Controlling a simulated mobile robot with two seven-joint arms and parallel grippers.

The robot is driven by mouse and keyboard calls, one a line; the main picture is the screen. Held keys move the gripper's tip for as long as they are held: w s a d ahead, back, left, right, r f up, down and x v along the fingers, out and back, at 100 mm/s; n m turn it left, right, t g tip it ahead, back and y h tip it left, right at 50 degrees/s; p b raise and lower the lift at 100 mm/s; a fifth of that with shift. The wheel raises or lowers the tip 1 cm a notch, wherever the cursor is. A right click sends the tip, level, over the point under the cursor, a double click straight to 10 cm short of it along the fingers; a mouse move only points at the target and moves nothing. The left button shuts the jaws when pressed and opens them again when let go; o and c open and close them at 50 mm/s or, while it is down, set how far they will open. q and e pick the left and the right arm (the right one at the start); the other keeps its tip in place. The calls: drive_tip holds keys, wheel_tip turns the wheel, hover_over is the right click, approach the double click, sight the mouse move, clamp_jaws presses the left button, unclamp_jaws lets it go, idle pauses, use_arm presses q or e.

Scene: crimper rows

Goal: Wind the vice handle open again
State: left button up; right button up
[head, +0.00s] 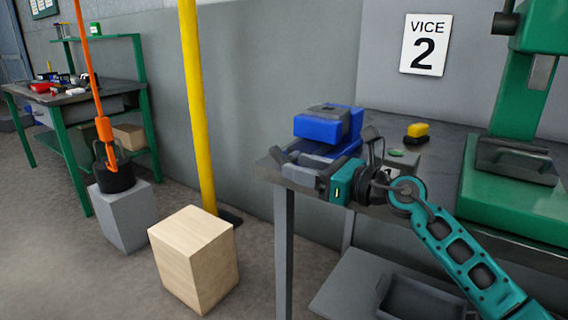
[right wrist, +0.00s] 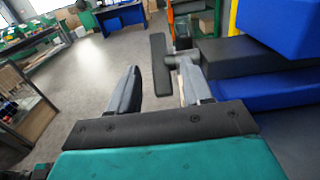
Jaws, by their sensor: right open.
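The blue vice (head: 318,128) sits on the left end of the grey bench, with a dark block across its top. In the right wrist view its blue body (right wrist: 275,92) fills the right side. The vice handle (right wrist: 159,66) is a dark bar beyond my fingertips, joined to a grey screw end at its right. My right gripper (head: 294,166) is at the bench's left end, just in front of the vice. In the wrist view its two fingers (right wrist: 160,82) are apart with nothing clamped between them. My left gripper is out of view.
A green press (head: 510,190) stands at right. A grey bin (head: 420,300) is on the lower shelf.

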sight(284, 157)
drive_tip(key=shift+x, duration=2.3)
clamp_jaws()
